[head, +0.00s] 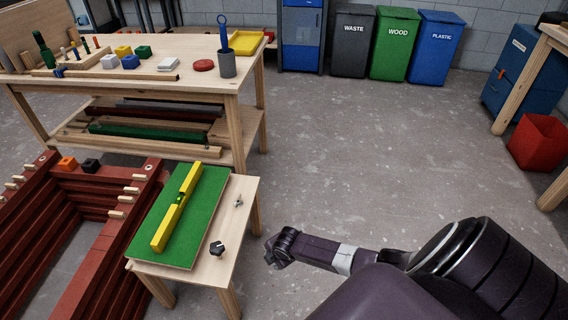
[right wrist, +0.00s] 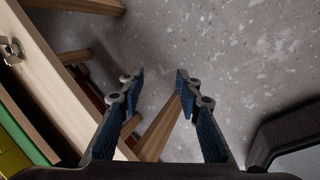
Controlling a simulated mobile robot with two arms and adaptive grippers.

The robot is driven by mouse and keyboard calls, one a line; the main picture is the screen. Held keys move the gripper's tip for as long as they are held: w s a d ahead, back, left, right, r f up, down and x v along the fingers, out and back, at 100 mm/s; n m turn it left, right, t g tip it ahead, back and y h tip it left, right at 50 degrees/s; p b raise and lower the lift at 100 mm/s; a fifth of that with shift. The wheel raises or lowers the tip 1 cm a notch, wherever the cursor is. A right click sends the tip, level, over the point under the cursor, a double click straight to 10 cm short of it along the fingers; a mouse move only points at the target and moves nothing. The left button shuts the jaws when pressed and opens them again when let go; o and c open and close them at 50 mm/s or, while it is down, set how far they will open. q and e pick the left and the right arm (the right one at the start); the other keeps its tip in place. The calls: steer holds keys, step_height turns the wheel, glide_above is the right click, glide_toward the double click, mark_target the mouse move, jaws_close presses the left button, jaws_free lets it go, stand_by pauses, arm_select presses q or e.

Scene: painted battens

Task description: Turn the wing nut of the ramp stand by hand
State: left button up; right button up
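The small wooden stand (head: 245,190) carries a green panel (head: 205,205) with a yellow bar (head: 178,203) lying along it. A small silvery metal piece (head: 238,202), apparently the wing nut, is on the stand's bare right strip; it also shows at the left edge of the right wrist view (right wrist: 12,50). A dark knob-like piece (head: 217,248) sits nearer the front. My right gripper (head: 280,248) is beside the stand's right edge, apart from it; the right wrist view shows its fingers (right wrist: 160,80) open and empty over the floor. My left gripper is not in view.
A workbench (head: 190,90) with blocks and tools stands behind. Dark red battens (head: 40,220) are stacked at the left. Waste bins (head: 395,45) line the back wall, and a red bin (head: 540,143) stands at the right. The floor right of the stand is clear.

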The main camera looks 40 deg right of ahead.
steer(key=s+a+f+m+p, duration=0.1)
steer(key=s+f+m+p, duration=0.1)
steer(key=s, duration=0.4)
steer(key=shift+s+f+m, duration=0.2)
steer(key=shift+f+m, duration=0.5)
